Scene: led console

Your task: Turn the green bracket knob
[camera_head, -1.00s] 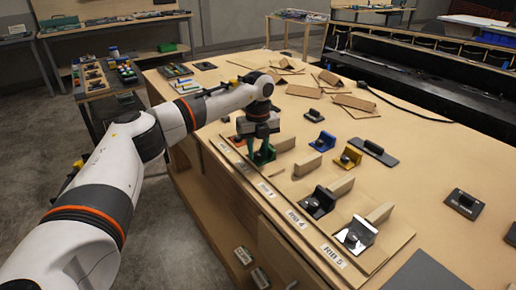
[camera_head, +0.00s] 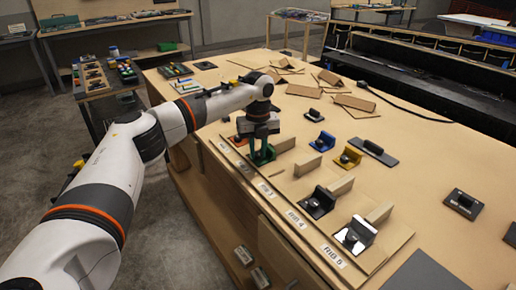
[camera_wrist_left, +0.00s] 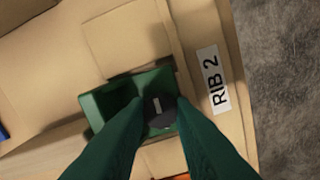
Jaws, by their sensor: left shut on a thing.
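The green bracket (camera_wrist_left: 99,103) sits at the end of a wooden rib beside the "RIB 2" label (camera_wrist_left: 213,80) in the left wrist view. Its dark knob (camera_wrist_left: 159,106), with a light mark on top, is between my left gripper's fingertips (camera_wrist_left: 162,112). In the head view my left gripper (camera_head: 259,151) points down at the green bracket (camera_head: 264,157) and hides most of it. The left gripper is shut on the knob. My right gripper is not in view.
A black cable (camera_head: 400,108) and loose wooden pieces (camera_head: 303,91) lie farther back.

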